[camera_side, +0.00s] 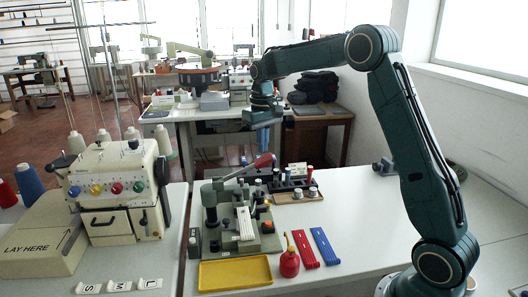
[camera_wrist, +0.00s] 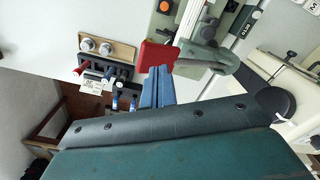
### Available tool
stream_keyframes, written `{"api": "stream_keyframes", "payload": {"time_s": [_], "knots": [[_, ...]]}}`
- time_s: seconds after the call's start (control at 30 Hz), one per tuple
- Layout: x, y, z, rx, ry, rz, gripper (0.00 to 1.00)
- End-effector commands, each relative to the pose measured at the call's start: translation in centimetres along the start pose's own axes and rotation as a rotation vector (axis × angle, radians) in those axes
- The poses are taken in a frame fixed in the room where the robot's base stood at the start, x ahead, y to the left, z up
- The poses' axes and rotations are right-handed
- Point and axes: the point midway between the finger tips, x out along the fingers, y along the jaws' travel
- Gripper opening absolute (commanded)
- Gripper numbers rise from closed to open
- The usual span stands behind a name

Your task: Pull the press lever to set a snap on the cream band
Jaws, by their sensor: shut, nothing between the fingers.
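The green-grey snap press (camera_side: 212,228) stands on the white table, with its lever raised and slanting up to a red handle (camera_side: 264,160). A pale cream band (camera_side: 244,223) lies on the press bed. My gripper (camera_side: 262,148) points down with its blue fingers together and empty, right by the red handle. In the wrist view the fingertips (camera_wrist: 160,70) appear just beside the red handle (camera_wrist: 157,56) and the grey lever arm (camera_wrist: 205,57) runs off to the right. Whether the fingers touch the handle cannot be told.
A rack of snap tools (camera_side: 290,182) stands behind. A cream sewing machine (camera_side: 115,180) is left.

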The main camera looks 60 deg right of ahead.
Motion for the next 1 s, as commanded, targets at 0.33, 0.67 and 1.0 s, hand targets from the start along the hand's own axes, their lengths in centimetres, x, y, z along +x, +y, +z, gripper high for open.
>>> {"api": "stream_keyframes", "payload": {"time_s": [0.33,0.67,1.0], "knots": [[-2.5,0.0,0.0,0.0,0.002,0.0,0.0],[-3.5,0.0,0.0,0.0,0.0,0.0,0.0],[-3.8,-0.2,0.4,-0.004,0.006,0.0,0.0]]}}
